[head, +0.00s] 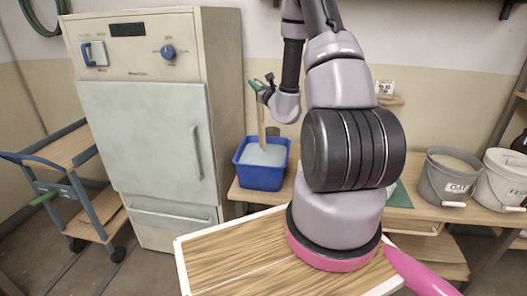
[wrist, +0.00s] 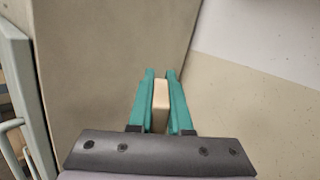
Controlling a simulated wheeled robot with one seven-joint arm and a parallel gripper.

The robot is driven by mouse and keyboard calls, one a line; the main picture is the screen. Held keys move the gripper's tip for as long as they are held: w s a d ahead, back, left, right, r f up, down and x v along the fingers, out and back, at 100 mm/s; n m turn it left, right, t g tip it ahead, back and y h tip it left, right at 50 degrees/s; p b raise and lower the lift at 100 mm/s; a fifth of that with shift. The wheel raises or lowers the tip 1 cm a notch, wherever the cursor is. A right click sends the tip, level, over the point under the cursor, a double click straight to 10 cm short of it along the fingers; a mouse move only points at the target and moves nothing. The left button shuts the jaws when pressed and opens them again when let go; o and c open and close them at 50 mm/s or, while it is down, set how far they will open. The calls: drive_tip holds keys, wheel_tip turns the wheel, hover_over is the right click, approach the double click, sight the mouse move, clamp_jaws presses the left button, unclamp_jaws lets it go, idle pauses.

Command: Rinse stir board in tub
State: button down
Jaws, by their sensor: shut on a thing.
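The stir board (head: 262,127) is a narrow pale wooden strip held upright over the blue tub (head: 259,177) in the head view. Its lower end is down at the pale liquid in the tub; how deep it goes I cannot tell. My gripper (head: 257,86) is above the tub, its green fingers closed on the board's upper end. In the wrist view my gripper (wrist: 161,80) shows both green fingers against the sides of the board (wrist: 160,106). The tub does not show in the wrist view.
The tub stands at the left end of a wooden bench, beside a tall beige cabinet (head: 153,130). A grey bucket (head: 444,187) and a white bucket (head: 500,190) stand on the right. A blue cart (head: 93,205) is at the far left. My arm hides the bench's middle.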

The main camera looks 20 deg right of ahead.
drive_tip(key=shift+r, duration=0.1)
drive_tip(key=shift+r, duration=2.4)
